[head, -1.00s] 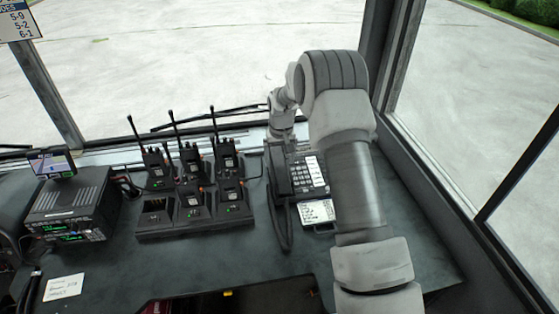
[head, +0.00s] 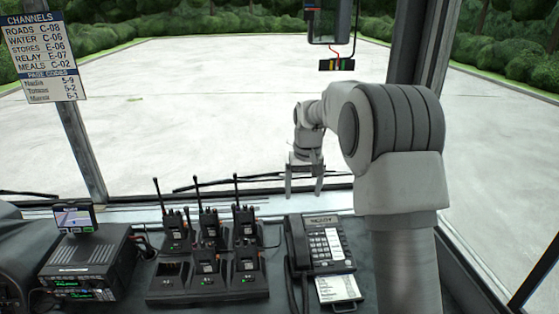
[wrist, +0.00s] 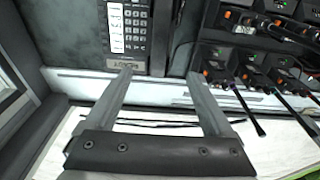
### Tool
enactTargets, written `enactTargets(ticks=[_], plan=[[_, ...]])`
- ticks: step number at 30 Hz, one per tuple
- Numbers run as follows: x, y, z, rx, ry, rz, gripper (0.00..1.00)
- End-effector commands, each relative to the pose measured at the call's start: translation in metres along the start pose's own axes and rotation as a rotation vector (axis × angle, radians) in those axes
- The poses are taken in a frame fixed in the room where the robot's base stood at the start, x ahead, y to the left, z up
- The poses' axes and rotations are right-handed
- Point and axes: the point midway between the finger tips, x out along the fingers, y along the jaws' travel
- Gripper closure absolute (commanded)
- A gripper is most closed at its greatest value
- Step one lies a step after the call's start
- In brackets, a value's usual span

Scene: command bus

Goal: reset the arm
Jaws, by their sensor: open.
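My gripper (head: 304,192) hangs above the far edge of the dashboard, in front of the windshield and beyond the desk phone. Its two fingers are apart with nothing between them. My arm comes up from the lower right and bends at the top. The wrist view shows the open gripper (wrist: 157,80) from behind, with the phone (wrist: 128,30) past the left finger and the radio charger (wrist: 262,50) past the right finger.
The desk phone (head: 331,243) and the charger rack (head: 207,290) with several handheld radios stand on the dashboard. A base radio (head: 85,262) with a small screen (head: 74,218) is at left. A channel card (head: 43,57) hangs upper left. Window pillars flank the arm.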

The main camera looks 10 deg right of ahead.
Motion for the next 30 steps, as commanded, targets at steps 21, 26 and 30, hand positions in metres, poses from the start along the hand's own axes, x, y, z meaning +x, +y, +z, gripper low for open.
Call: enactTargets(ticks=[21,26,30], plan=[[-0.15,-0.001,0.142,-0.006,0.162,0.014,0.13],[-0.167,-0.001,0.182,-0.005,0.198,0.014,0.13],[-0.176,0.0,0.218,-0.003,0.231,0.013,0.13]])
